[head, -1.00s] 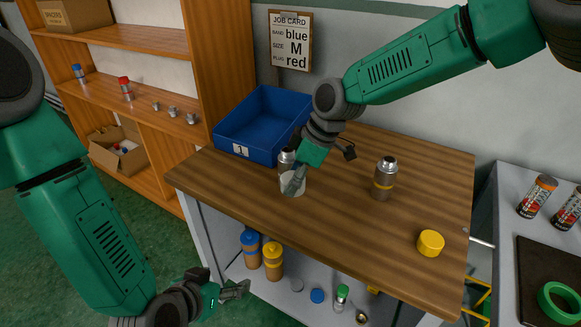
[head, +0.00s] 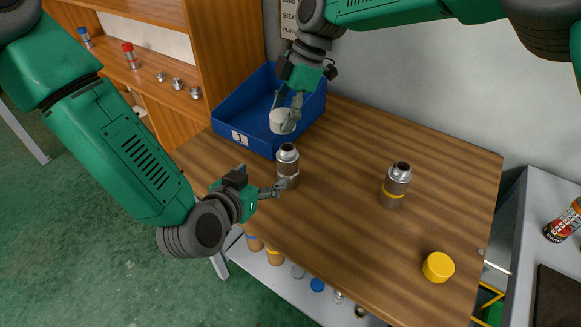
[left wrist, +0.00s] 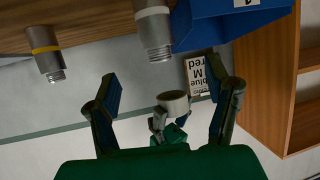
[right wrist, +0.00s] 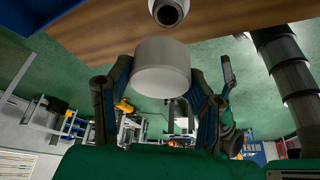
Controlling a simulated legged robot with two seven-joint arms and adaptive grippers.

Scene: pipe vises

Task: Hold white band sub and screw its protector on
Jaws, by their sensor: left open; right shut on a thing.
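The white band sub (head: 288,158) stands upright on the bench, a grey metal cylinder with a narrower top. In the left wrist view the sub (left wrist: 154,38) shows its pale band, ahead of the fingers. My left gripper (head: 279,188) is open low beside the sub; I cannot tell whether its fingers straddle it. My right gripper (head: 287,104) is shut on the white protector (head: 281,122), a round cap, held up behind the sub and in front of the blue bin. In the right wrist view the protector (right wrist: 162,70) sits between the fingers, with the sub's open top (right wrist: 168,11) beyond it.
The blue bin (head: 240,137) stands behind the sub at the bench's left. A yellow-banded sub (head: 395,187) and a yellow protector (head: 438,267) stand to the right. Bottles and caps lie on the shelf below. The middle of the bench top is clear.

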